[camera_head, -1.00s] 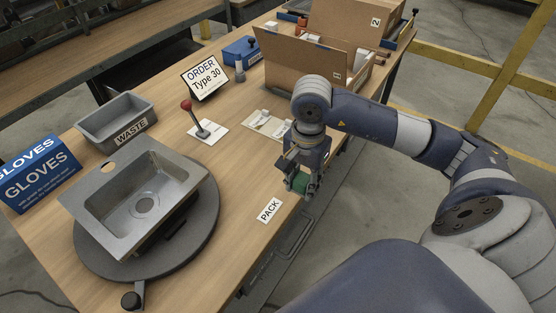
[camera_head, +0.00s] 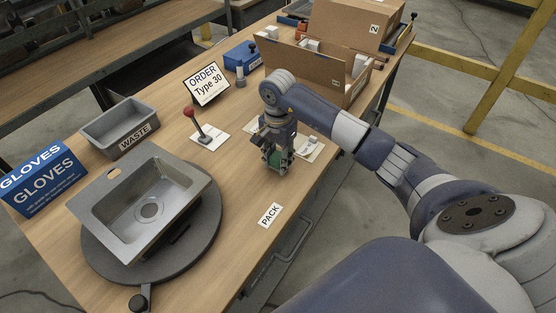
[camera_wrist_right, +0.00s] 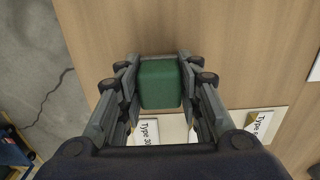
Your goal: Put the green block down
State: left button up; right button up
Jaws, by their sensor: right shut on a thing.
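My right gripper (camera_head: 275,163) is shut on the green block (camera_wrist_right: 160,84), which sits between its two fingers in the right wrist view. In the head view the green block (camera_head: 279,168) shows only in part below the gripper, over the wooden table (camera_head: 235,185). Whether the block touches the table I cannot tell. Cards marked Type (camera_wrist_right: 150,131) lie on the table near the gripper. My left gripper does not show.
A PACK label (camera_head: 270,214) lies at the near table edge. A sink (camera_head: 150,205) rests on a round turntable (camera_head: 205,235) at the left. A red-knobbed lever (camera_head: 190,112) and an open cardboard box (camera_head: 310,65) stand farther back. Bare table lies between sink and gripper.

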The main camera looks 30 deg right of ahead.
aim_at(278, 168)
jog(key=shift+f, duration=0.7)
jog(key=shift+f+b, duration=0.3)
jog(key=shift+s+f+b, duration=0.2)
jog(key=shift+f+b, duration=0.1)
jog(key=o, duration=1.2)
jog(key=shift+s+a+f, duration=0.1)
jog(key=shift+f, duration=0.15)
